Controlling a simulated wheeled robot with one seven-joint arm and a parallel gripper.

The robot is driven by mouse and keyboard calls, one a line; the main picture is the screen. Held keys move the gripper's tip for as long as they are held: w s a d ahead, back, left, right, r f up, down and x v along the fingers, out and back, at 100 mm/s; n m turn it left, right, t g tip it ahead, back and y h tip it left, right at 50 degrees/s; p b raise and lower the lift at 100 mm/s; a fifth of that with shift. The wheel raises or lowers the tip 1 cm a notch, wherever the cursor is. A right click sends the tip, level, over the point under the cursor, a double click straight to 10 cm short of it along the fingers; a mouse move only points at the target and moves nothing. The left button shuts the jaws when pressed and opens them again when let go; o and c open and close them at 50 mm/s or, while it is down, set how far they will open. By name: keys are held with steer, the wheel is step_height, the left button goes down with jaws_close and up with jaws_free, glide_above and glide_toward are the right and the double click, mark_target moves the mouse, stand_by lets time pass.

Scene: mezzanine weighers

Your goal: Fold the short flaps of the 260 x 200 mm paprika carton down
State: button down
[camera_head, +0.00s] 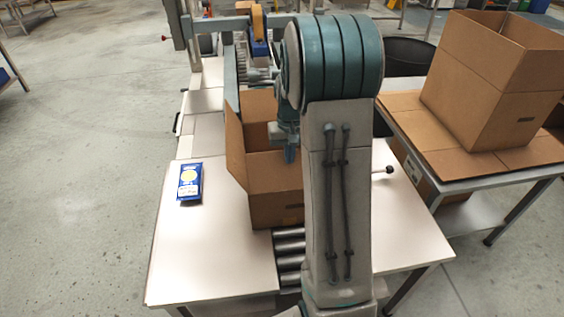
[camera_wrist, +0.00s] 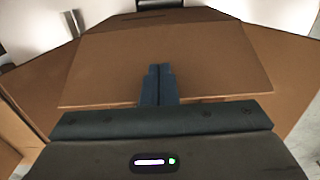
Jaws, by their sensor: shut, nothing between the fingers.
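The paprika carton (camera_head: 277,210) stands on the bench over the roller track, partly hidden behind my arm. Its left flap (camera_head: 236,145) stands up and leans outward. A brown panel (camera_head: 273,172) shows at the near side of its top. My gripper (camera_head: 290,152) points down over the carton, its fingers shut and empty. In the wrist view the shut fingertips (camera_wrist: 160,72) lie over a broad brown flap (camera_wrist: 165,50). I cannot tell whether they touch it. Longer flaps spread out at left (camera_wrist: 50,82) and right (camera_wrist: 288,65). The carton's right side is hidden in the head view.
A blue packet (camera_head: 189,182) lies on the bench left of the carton. Rollers (camera_head: 290,250) run in front of it. A black-knobbed rod (camera_head: 388,170) sticks out at right. A large open carton (camera_head: 485,85) stands on the right table. The bench's front left is clear.

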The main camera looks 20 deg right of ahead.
steer(key=shift+w+d+f, duration=0.25)
steer(key=shift+w+f, duration=0.1)
steer(key=shift+w, duration=0.4)
steer(key=shift+w+d+f, duration=0.2)
steer(key=shift+w+f, duration=0.1)
steer(key=shift+w, duration=0.45)
steer(key=shift+w+d+f+b, duration=0.2)
steer(key=shift+w+f, duration=0.5)
steer(key=shift+w, duration=0.05)
steer(key=shift+w+d+f+b, duration=0.2)
steer(key=shift+w+f, duration=0.5)
steer(key=shift+w, duration=0.05)
steer(key=f, duration=0.1)
steer(key=w+f+b, duration=0.1)
steer(key=f, duration=0.1)
steer(key=shift+w+d+b, duration=0.2)
steer(key=shift+b, duration=0.1)
steer(key=shift+f, duration=0.15)
